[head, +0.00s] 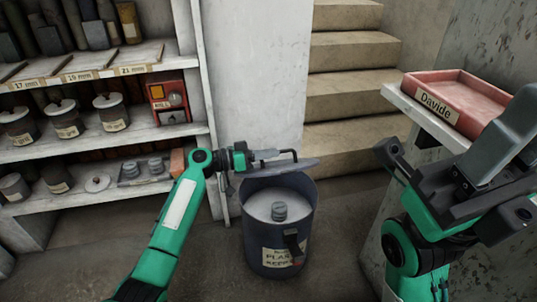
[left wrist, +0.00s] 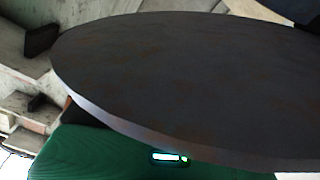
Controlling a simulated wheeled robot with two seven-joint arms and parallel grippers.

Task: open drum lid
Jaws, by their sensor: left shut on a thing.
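The drum (head: 255,235) is a dark blue-grey cylinder with a paper label, standing on the floor with its top open. The round grey lid (head: 285,168) is raised over the drum's back rim, seen nearly edge-on. My left gripper (head: 268,154) is shut at the lid's dark bar handle (head: 291,153). In the left wrist view the lid (left wrist: 190,75) is a wide dark disc filling most of the picture. My right arm's dark end (head: 450,180) is at the right; its jaw state is unclear.
Shelves (head: 165,135) with lidded pots, bottles and a red box (head: 168,103) stand at the left. A ledge (head: 425,117) with a pink tray (head: 455,92) marked "Davide" is at the right. Stone steps (head: 350,80) rise behind the drum. Floor in front is clear.

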